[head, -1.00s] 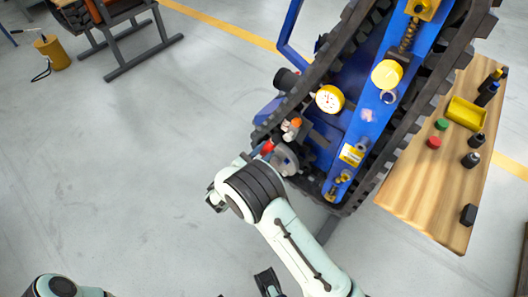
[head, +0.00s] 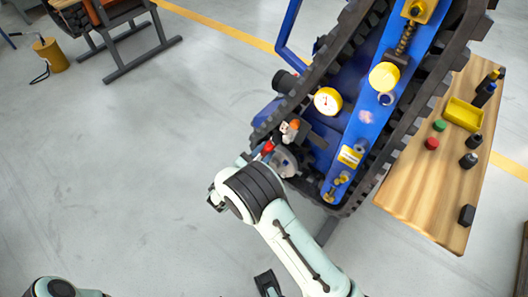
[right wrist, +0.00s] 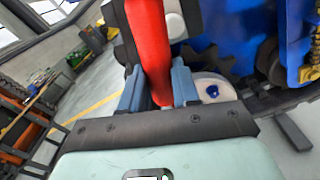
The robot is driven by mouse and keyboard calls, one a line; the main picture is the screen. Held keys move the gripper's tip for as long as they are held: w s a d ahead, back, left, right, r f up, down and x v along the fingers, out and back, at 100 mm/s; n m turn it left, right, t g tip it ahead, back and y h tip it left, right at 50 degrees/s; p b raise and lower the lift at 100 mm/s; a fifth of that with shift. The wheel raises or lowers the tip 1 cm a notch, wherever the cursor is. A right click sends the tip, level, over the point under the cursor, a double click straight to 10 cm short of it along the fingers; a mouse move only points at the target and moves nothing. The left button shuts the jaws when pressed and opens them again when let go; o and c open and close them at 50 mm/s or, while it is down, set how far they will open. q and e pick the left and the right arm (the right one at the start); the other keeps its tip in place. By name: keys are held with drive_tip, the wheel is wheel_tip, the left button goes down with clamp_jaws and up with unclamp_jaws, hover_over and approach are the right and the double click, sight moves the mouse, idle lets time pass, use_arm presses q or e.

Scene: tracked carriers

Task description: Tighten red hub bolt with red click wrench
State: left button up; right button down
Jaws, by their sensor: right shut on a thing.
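My right gripper (right wrist: 157,88) is shut on the red handle of the click wrench (right wrist: 150,35) in the right wrist view. The handle runs up between the two grey-blue fingers. In the head view a short red length of the wrench (head: 266,149) shows beside the grey hub (head: 284,162), at the lower end of the tracked carrier; my arm hides the fingers. An orange-red part (head: 294,124) sits just above it; I cannot tell whether it is the red hub bolt. In the wrist view a blue bolt (right wrist: 212,91) sits on a pale plate.
The blue carrier frame (head: 352,115) with its black track (head: 400,130) stands close in front of my right arm. A wooden table (head: 425,190) at the right holds a yellow tray (head: 463,114), red and green caps and dark bottles.

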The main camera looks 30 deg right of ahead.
drive_tip(key=shift+w+d+r, duration=0.15)
drive_tip(key=shift+d, duration=0.25)
idle(1.5)
drive_tip(key=shift+w+d, duration=0.1)
drive_tip(key=shift+d, duration=0.2)
drive_tip(key=shift+d+p, duration=0.25)
drive_tip(key=shift+p, duration=0.1)
idle(0.9)
drive_tip(key=shift+w+d, duration=0.15)
drive_tip(key=shift+d, duration=0.05)
drive_tip(key=shift+r, duration=0.1)
idle(0.5)
drive_tip(key=c, duration=1.4)
unclamp_jaws()
clamp_jaws()
